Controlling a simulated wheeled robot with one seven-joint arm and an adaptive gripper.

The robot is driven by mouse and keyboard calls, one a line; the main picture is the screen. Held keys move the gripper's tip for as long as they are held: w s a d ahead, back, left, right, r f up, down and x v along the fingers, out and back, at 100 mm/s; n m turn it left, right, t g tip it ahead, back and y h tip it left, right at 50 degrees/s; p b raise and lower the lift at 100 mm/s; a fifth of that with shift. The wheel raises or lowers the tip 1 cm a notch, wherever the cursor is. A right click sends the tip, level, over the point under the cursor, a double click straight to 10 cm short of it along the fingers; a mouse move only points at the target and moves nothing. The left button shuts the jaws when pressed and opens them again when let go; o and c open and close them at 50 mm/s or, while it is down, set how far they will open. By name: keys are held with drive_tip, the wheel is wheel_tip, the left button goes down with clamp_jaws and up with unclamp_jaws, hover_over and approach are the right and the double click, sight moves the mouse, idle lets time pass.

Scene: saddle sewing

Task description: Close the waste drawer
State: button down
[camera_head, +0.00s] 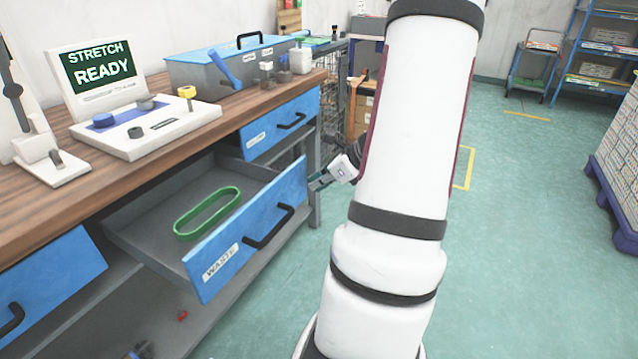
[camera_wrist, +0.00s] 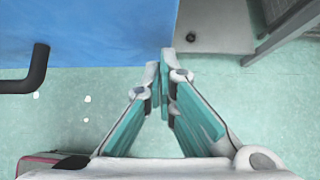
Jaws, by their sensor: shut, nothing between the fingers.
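The waste drawer (camera_head: 247,232) has a blue front with a "WASTE" label and a dark bar handle (camera_head: 268,228). It is pulled well out from under the wooden workbench, and a green oval band (camera_head: 207,212) lies inside it. My gripper (camera_head: 317,184) is at the far right edge of the drawer front, partly hidden behind my arm. In the wrist view my gripper (camera_wrist: 165,58) is shut and empty, its tips by the right edge of the blue drawer front (camera_wrist: 90,30). I cannot tell whether they touch it. The handle (camera_wrist: 35,70) is to their left.
Above is another blue-fronted drawer (camera_head: 280,124), closed or nearly so. A further blue drawer (camera_head: 45,280) is at lower left. The workbench (camera_head: 30,215) carries a "STRETCH READY" screen (camera_head: 97,67) and a blue-lidded toolbox (camera_head: 225,62).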

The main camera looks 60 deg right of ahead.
drive_tip(key=p, duration=0.3)
hover_over(241, 175)
drive_tip(key=shift+s+d+r, duration=0.1)
drive_tip(key=shift+s, duration=0.05)
idle(0.3)
